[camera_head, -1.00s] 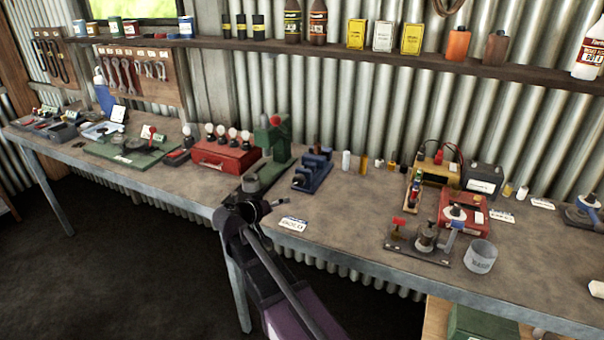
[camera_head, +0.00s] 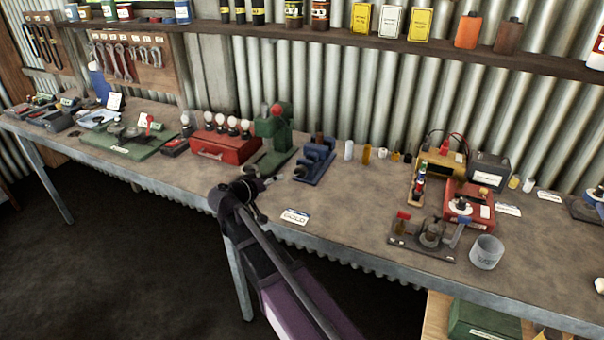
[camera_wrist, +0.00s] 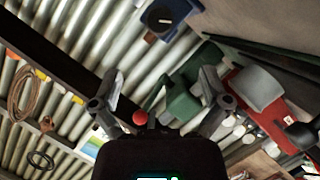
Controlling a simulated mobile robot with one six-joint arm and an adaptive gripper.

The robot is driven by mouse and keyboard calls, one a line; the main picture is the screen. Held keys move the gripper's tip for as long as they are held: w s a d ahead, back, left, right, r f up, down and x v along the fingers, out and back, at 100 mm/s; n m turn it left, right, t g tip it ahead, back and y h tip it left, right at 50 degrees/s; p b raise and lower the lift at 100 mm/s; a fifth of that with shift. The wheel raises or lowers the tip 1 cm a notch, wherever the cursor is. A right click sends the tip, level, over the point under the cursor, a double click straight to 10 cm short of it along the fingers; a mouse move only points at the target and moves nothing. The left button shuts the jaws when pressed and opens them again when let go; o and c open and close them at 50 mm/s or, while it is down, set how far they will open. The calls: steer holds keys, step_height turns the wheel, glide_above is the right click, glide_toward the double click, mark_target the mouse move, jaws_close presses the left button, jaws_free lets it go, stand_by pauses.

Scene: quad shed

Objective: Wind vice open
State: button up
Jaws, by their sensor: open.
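A blue vice (camera_head: 314,162) stands on the workbench (camera_head: 340,205) just right of a green press with a red knob. In the wrist view the blue body at the top (camera_wrist: 165,16), with a pale bar across it, appears to be the vice. My gripper (camera_head: 268,184) is over the bench's front edge, left and in front of the vice, apart from it. In the wrist view my gripper (camera_wrist: 160,88) has its two fingers spread wide with nothing held. The vice's jaw gap is too small to make out.
The tall green press (camera_head: 274,135) stands close left of the vice, with a red box (camera_head: 222,149) beyond. A white label card (camera_head: 295,217) lies in front. A fixture board (camera_head: 422,240) and grey cup (camera_head: 487,252) stand right. Bare bench lies between.

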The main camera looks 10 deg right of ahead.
mark_target(299, 173)
steer(key=b+x, duration=0.3)
steer(key=x, duration=1)
steer(key=shift+d+f+b, duration=0.15)
steer(key=shift+d+b, duration=0.05)
steer(key=shift+b, duration=0.1)
steer(key=c, duration=1.1)
